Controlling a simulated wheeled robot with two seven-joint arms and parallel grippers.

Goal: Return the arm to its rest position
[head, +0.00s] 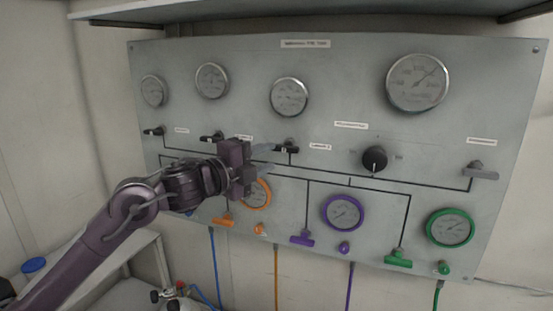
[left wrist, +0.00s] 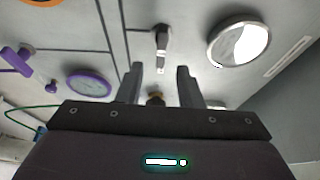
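My left arm reaches in from the lower left of the head view. Its gripper (head: 268,158) is in front of the grey air panel (head: 335,75), close to a black valve handle (head: 287,148) below the third upper gauge. In the left wrist view the two fingers of the gripper (left wrist: 160,72) stand apart with nothing clearly held between them. A dark and pale valve handle (left wrist: 161,42) shows just beyond the fingertips, apart from them in the picture. The gripper body partly covers the orange-rimmed gauge (head: 262,194). My right gripper is not in view.
The panel carries several gauges, a black round knob (head: 375,160), a grey lever (head: 480,171), and purple (head: 302,238) and green (head: 398,258) valve handles. A shelf (head: 300,12) overhangs the top. A white bench (head: 130,258) stands at lower left. Coloured hoses hang below the panel.

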